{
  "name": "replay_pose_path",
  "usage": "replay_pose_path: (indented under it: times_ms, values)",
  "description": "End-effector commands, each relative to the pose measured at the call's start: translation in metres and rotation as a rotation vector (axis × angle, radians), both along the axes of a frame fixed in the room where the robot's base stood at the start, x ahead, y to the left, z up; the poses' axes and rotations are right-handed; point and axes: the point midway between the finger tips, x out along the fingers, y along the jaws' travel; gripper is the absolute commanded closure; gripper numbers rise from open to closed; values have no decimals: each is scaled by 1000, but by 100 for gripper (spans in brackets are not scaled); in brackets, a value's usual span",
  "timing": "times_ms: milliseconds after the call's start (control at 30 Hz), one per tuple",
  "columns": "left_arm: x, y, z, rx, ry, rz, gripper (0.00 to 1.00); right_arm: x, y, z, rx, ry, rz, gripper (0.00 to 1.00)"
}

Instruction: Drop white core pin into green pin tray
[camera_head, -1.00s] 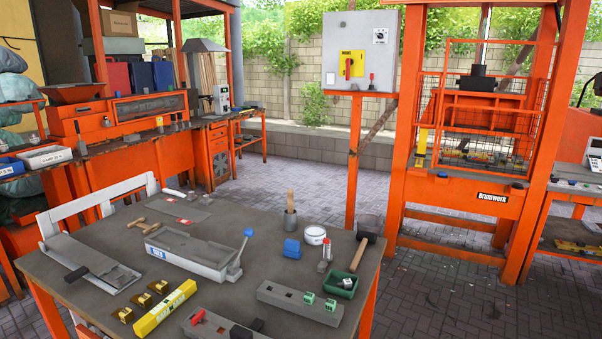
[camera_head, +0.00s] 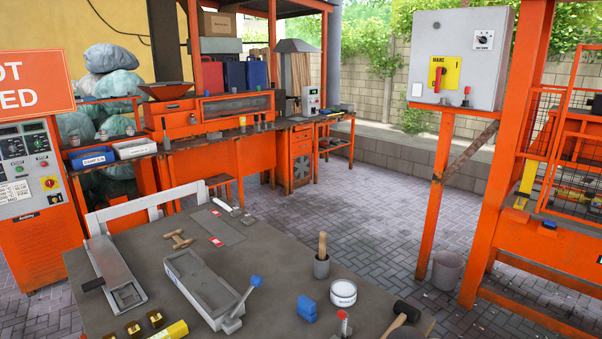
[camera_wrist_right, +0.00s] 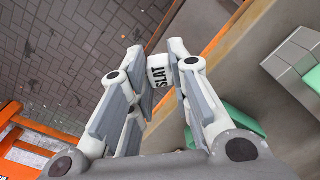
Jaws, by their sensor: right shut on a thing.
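In the right wrist view my right gripper (camera_wrist_right: 160,80) is shut on a white piece marked "SLAT" (camera_wrist_right: 158,69), which I take for the white core pin. Its lower part is hidden between the fingers. Green surfaces (camera_wrist_right: 240,112) show behind and beside the right finger, and they look like part of the green pin tray. The fingers hide most of it, so I cannot tell whether the pin is over it. The head view shows neither gripper, and the tray is outside its frame.
The grey workbench (camera_head: 275,245) bears a white tub (camera_head: 343,293), a blue block (camera_head: 306,308), a mallet (camera_head: 405,312) and a grey fixture with a blue-knobbed lever (camera_head: 255,282). In the wrist view a grey block (camera_wrist_right: 288,62) lies right, with brick floor (camera_wrist_right: 70,55) beyond the bench edge.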

Motion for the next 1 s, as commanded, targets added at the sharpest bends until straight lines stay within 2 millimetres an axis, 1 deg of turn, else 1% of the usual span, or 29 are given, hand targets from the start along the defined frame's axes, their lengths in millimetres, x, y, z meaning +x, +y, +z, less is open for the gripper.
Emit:
replay_pose_path:
  times_ms: [33, 100, 200, 300, 433, 533, 667, 833, 1000]
  values:
    - [-2, 1, 21, 2, 3, 0, 52, 19, 8, 27, 4, -3, -1, 100]
    - [-5, 2, 34, 3, 8, 0, 52, 41, 15, 48, 3, -2, -3, 100]
    - [-13, 4, 51, 5, 18, -1, 52, 67, 27, 78, 3, -1, -2, 100]
    - [-21, 6, 64, 8, 31, -1, 52, 88, 37, 103, 3, -1, 1, 100]
    - [-25, 7, 75, 10, 38, -1, 52, 103, 47, 124, 1, 1, 4, 100]
    - [-24, 7, 77, 11, 36, -1, 52, 109, 50, 131, 0, 1, 5, 100]
    - [-17, 7, 75, 9, 27, -1, 52, 111, 52, 130, 0, 1, 7, 100]
    - [-7, 5, 65, 7, 11, -1, 52, 111, 51, 121, -1, 0, 7, 100]
    - [-7, 4, 47, 4, 9, -2, 52, 111, 51, 108, -1, -1, 7, 100]
